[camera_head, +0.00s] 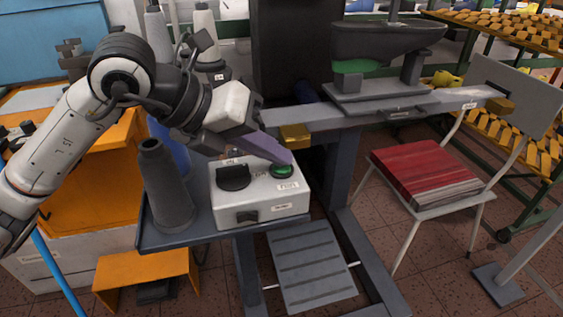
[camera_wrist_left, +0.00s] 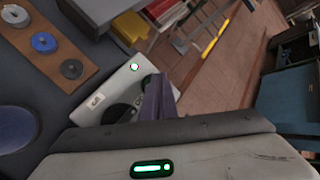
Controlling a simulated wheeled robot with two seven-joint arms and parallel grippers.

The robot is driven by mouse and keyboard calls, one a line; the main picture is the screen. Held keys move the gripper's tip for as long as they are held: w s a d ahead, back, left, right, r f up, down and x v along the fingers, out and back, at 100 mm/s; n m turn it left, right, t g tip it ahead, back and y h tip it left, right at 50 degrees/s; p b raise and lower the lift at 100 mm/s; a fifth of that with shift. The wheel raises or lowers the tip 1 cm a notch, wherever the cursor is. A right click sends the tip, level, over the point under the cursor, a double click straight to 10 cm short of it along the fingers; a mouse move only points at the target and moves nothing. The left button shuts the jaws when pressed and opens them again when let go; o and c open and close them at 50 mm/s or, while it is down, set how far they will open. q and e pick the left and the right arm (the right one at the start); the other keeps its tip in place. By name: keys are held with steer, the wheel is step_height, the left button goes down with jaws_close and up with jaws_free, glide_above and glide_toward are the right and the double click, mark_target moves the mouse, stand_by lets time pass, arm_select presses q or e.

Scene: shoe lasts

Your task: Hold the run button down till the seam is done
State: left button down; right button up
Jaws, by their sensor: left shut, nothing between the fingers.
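The pale control box (camera_head: 262,200) stands on the grey side table, with a green button (camera_head: 283,171) at the right of its top and a dark knob (camera_head: 233,177) at the left. My left gripper (camera_head: 288,159) reaches in from the left, its purple fingers shut with nothing between them. Their tips are at the green button and cover part of it; I cannot tell how far it is pressed. In the left wrist view the purple fingers (camera_wrist_left: 157,98) lie over the box (camera_wrist_left: 118,88). A small round light with a green rim (camera_wrist_left: 134,67) shows on the box there. My right gripper is out of view.
A dark grey thread cone (camera_head: 164,190) stands left of the box. The dark machine (camera_head: 385,55) is on a bench arm behind right. A treadle plate (camera_head: 310,265) is below. A chair holds a red stack (camera_head: 425,172) at right.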

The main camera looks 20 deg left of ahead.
mark_target(275, 169)
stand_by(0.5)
arm_select(q)
steer(key=shift+r, duration=0.1)
steer(key=shift+r+p, duration=0.75)
steer(key=shift+r, duration=0.1)
steer(key=shift+r+p, duration=0.4)
steer(key=shift+r, duration=0.15)
step_height(275, 169, up, 4)
steer(key=p, duration=0.2)
steer(key=shift+f+p, duration=0.25)
steer(key=shift+p, duration=0.05)
steer(key=shift+r, duration=0.2)
